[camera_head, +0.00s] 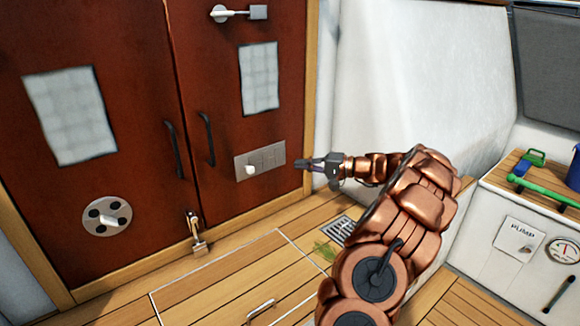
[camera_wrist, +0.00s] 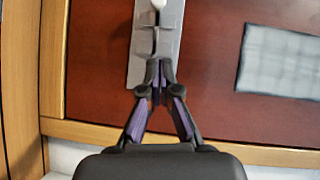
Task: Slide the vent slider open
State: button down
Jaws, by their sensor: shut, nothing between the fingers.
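The vent slider is a grey metal plate (camera_head: 272,158) with a pale round knob (camera_head: 250,169) at its left end, on the lower part of the right red-brown door. In the wrist view the plate (camera_wrist: 140,70) runs up the picture, with the knob (camera_wrist: 158,4) cut off by the top edge and square slots below it. My gripper (camera_head: 300,163) is shut and empty, just right of the plate's right end. In the wrist view its fingertips (camera_wrist: 159,68) overlap the plate's near end, apart from the knob. I cannot tell whether the fingertips touch the plate.
Two black door handles (camera_head: 207,138) stand left of the plate. A floor drain (camera_head: 338,230) lies below my arm. A counter (camera_head: 530,175) with green-handled items stands at right.

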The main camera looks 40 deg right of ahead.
jog(key=x, duration=0.3)
jog(key=a+x, duration=0.1)
jog(key=x, duration=0.3)
jog(key=s+x, duration=0.1)
jog(key=x, duration=0.2)
jog(key=shift+w+a+f+b, duration=0.2)
jog(key=shift+w+a+b, duration=0.1)
jog(key=shift+a+b, duration=0.15)
jog(key=shift+w+a+f, duration=0.1)
jog(key=shift+a, duration=0.5)
jog(key=shift+w+a+b, duration=0.1)
jog(key=shift+a+b, duration=1.1)
jog(key=shift+a, duration=0.3)
jog(key=p, duration=0.2)
send_near(250, 170)
jog(key=s+d, duration=0.1)
jog(key=d, duration=0.2)
jog(key=s+d, duration=0.1)
jog(key=shift+s+d+r, duration=0.35)
jog(key=shift+r, duration=0.05)
